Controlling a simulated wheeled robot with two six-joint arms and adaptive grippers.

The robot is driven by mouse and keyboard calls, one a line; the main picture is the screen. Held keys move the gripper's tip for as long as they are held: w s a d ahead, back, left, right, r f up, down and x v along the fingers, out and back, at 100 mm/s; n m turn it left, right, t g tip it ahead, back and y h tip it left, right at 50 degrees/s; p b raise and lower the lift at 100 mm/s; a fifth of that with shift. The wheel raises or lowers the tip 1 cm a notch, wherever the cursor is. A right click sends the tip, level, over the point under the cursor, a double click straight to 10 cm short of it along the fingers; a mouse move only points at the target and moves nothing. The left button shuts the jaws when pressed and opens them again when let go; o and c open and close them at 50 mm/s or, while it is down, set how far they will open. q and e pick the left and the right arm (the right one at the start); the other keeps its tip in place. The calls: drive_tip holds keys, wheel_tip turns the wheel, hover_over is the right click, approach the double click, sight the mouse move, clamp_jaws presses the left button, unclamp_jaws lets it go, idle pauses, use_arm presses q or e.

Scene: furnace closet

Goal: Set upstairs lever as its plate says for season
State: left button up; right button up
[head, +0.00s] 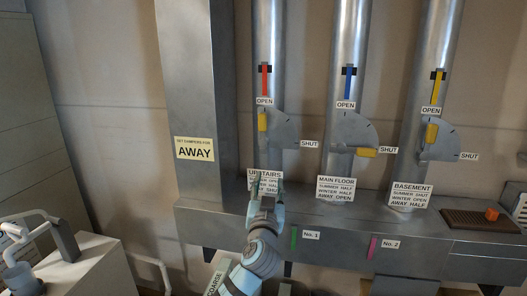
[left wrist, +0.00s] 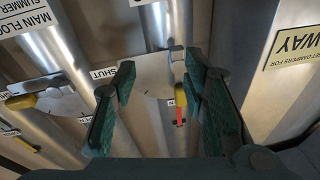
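The upstairs lever (head: 262,121) has a yellow handle pointing up at OPEN on its grey quadrant dial, on the leftmost round duct. It also shows in the left wrist view (left wrist: 180,95), between the fingers in the picture. The upstairs plate (head: 265,182) below it is partly covered by my left gripper (head: 266,178); its last line ends in SHUT. A yellow sign (head: 195,149) reads "Set dampers for AWAY". My left gripper is open and empty in the left wrist view (left wrist: 155,85), in front of the plate and below the lever. My right gripper is not visible.
The main floor lever (head: 367,153) points right at SHUT. The basement lever (head: 431,133) points up at OPEN. Their plates, main floor (head: 336,189) and basement (head: 411,195), are readable. A brown grille with an orange knob (head: 492,214) sits on the right ledge.

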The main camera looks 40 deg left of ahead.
sight(263, 122)
use_arm(q)
wheel_tip(263, 122, up, 10)
drive_tip(key=s+a+n+y, duration=0.1)
drive_tip(key=s+n+y, duration=0.1)
drive_tip(key=n+y, duration=0.1)
drive_tip(key=shift+m+t, duration=0.3)
drive_tip(key=shift+t, duration=0.2)
drive_tip(key=p+x, duration=0.1)
drive_tip(key=x, duration=1.2)
drive_tip(key=shift+w+f, duration=0.1)
drive_tip(key=shift+w, duration=0.25)
drive_tip(key=shift+c, duration=0.2)
clamp_jaws()
